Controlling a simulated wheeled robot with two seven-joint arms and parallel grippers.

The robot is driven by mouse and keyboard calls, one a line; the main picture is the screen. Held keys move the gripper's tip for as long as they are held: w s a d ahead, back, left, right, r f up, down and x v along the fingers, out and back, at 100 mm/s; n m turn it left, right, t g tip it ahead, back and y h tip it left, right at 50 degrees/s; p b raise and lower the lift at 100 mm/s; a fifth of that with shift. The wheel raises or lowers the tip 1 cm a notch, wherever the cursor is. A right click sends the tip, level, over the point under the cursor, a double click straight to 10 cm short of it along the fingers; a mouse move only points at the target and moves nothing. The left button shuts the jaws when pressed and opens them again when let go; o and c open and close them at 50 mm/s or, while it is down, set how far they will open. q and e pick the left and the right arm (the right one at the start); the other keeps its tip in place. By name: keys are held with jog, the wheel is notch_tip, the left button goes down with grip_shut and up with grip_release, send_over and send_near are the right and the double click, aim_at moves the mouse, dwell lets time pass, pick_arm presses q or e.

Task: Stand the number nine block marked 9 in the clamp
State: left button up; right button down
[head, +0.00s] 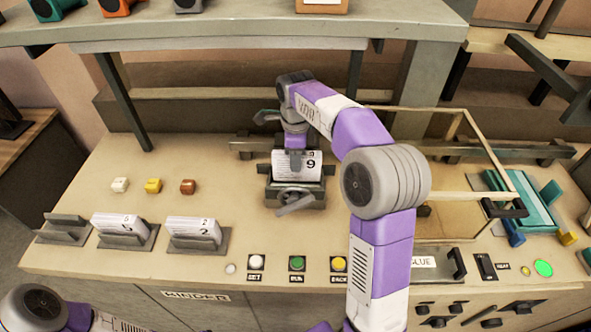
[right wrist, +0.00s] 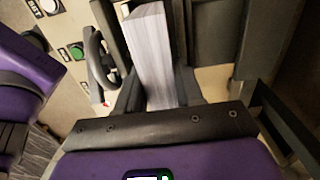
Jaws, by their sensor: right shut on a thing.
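The number nine block (head: 312,165), a white stack of sheets marked 9, stands upright at the grey clamp (head: 318,195) in the middle of the bench in the head view. My right gripper (head: 296,160) comes down on it from above and is shut on it. In the right wrist view the block (right wrist: 150,55) shows edge-on as a white stack, with the clamp's handwheel (right wrist: 97,60) to its left. Its lower edge appears to sit between the clamp's jaws; whether it touches the bottom is hidden. My left gripper is out of view.
Two holders with blocks, marked 5 (head: 118,222) and 2 (head: 195,228), and an empty holder (head: 63,229) stand at left. Buttons (head: 297,263) line the front edge. A clear-walled frame (head: 470,190) stands right of my right arm. A shelf (head: 230,32) spans the back.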

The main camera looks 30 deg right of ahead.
jog(key=shift+w+f, duration=0.1)
jog(key=shift+f, duration=1.85)
jog(key=shift+f+b, duration=0.1)
jog(key=shift+b, duration=0.2)
jog(key=c, duration=0.7)
grip_release()
notch_tip(320, 180, up, 8)
jog(key=shift+f+p, duration=0.1)
jog(key=shift+p, duration=0.55)
